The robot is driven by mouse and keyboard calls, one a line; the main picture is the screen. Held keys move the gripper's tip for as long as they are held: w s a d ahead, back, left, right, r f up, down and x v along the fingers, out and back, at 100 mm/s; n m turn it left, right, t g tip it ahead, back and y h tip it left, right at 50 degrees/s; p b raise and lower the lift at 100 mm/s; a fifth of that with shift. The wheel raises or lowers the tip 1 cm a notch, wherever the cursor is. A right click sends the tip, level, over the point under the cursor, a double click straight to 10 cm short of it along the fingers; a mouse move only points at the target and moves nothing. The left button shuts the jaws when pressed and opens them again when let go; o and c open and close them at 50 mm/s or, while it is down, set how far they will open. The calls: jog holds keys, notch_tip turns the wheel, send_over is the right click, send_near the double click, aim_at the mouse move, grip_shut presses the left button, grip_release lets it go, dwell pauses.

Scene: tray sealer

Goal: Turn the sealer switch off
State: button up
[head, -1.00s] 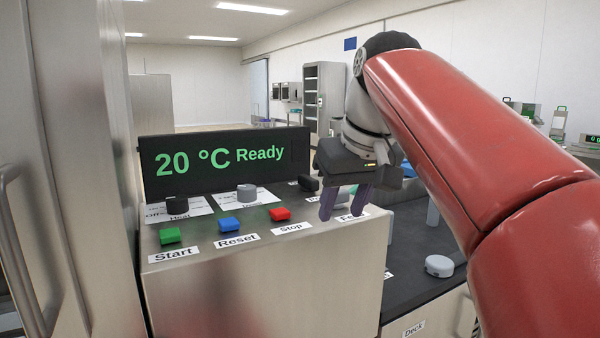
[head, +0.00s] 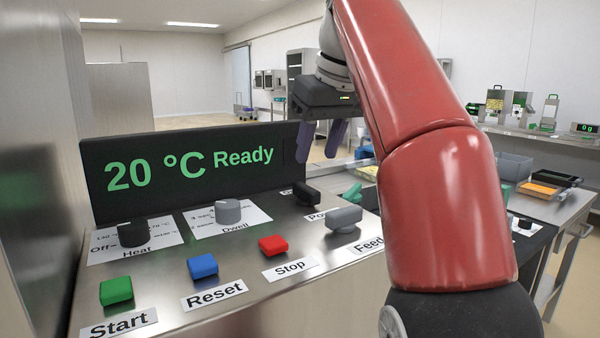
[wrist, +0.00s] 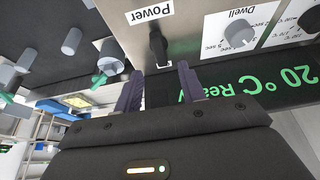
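The sealer's control panel (head: 240,300) fills the lower left of the head view. Its black Power switch (head: 307,193) sits at the panel's back right, by a label partly reading "Po". In the wrist view the Power switch (wrist: 158,47) stands beside its full "Power" label, just beyond the fingertips. The display (head: 190,165) reads "20 °C Ready" in green. My gripper (head: 320,150) is above the Power switch, fingers pointing down, open and empty. In the wrist view its two fingers (wrist: 158,72) are apart, with the switch in line with the gap and not touched.
Heat (head: 132,232) and Dwell (head: 228,211) knobs, green Start (head: 116,291), blue Reset (head: 202,266) and red Stop (head: 273,246) buttons, and a grey Feed knob (head: 345,219) share the panel. The display housing rises behind. A tall steel surface (head: 30,160) stands at left.

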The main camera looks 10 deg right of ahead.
aim_at(306, 186)
jog(key=shift+w+f, duration=0.15)
jog(key=shift+w, duration=0.2)
jog(key=shift+w+f, duration=0.15)
jog(key=shift+f, duration=0.1)
jog(key=b+x, duration=0.2)
jog(key=x, duration=0.4)
jog(key=shift+a+f, duration=0.1)
jog(key=shift+f, duration=0.3)
grip_shut()
